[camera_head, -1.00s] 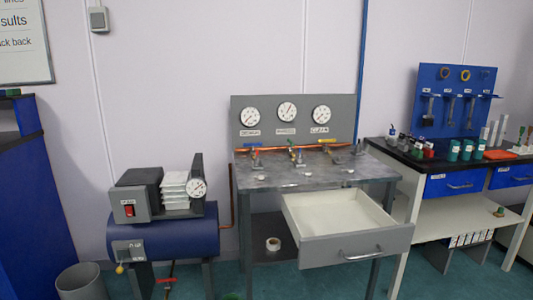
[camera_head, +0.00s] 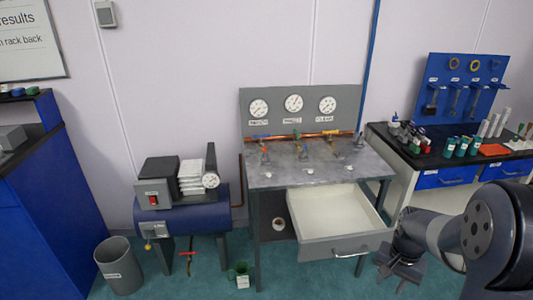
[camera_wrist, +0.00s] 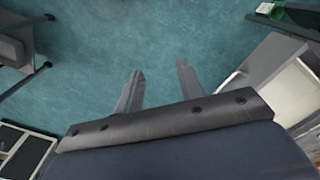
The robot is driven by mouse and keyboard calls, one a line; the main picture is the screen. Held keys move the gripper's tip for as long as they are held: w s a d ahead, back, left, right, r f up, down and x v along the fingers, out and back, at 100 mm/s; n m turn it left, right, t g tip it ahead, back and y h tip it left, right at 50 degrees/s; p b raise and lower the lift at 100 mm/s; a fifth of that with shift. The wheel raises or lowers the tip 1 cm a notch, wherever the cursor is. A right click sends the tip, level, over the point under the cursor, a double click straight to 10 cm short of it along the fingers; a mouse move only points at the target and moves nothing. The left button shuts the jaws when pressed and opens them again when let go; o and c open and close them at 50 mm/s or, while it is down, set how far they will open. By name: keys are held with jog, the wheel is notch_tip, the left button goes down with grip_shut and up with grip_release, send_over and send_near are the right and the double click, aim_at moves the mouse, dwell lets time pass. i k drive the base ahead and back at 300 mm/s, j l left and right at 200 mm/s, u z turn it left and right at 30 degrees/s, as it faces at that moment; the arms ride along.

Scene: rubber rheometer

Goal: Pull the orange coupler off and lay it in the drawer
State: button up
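The open drawer (camera_head: 335,248) juts from the front of the grey gauge bench (camera_head: 270,178), and its white inside looks empty. Several small valve fittings stand along the back of the bench top beneath a copper pipe (camera_head: 300,135). Small white pieces lie in front of them. I cannot make out the orange coupler among these fittings. My gripper (camera_head: 396,274) is low at the right, beside the drawer. In the wrist view my gripper (camera_wrist: 158,78) has its two fingers apart, with nothing between them and floor beyond.
A bench with bottles (camera_head: 460,150) and a blue tool board (camera_head: 458,90) is at the right. The floor in front is open.

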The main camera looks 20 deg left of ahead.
aim_at(332, 219)
jog(key=i+j+u, duration=0.1)
jog(key=i+j, duration=0.3)
jog(key=i+j+u, duration=0.1)
jog(key=i+j, duration=0.25)
jog(key=i+j+u, duration=0.1)
jog(key=i+j, duration=0.2)
jog(key=i, duration=0.2)
jog(key=i+j+u, duration=0.1)
jog(key=i+j, duration=0.15)
jog(key=i, duration=0.2)
jog(key=i+j+u, duration=0.1)
jog(key=i+j, duration=0.15)
jog(key=i, duration=0.2)
